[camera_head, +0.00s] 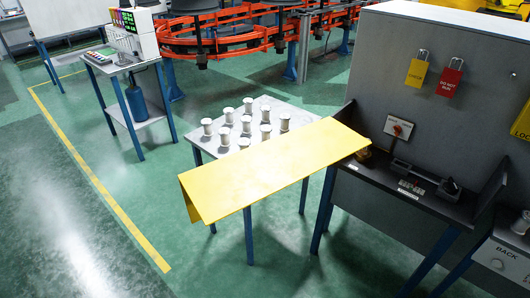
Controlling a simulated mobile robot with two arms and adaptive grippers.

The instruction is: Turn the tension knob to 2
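A small red knob (397,129) sits on a white plate on the grey panel above the dark workbench. A light box marked "BACK" (505,251) at the lower right has a round pale part (498,265) on its front. I cannot tell which of these is the tension knob, and no number setting is readable. A dark device (412,174) with small labels rests on the bench. Neither of my grippers is in view.
A yellow board (265,165) juts out left of the workbench (375,178). Behind it, several white spools (266,131) stand on a table (205,147). Yellow (417,72) and red (450,82) lock-shaped tags are on the panel. The green floor at left is clear.

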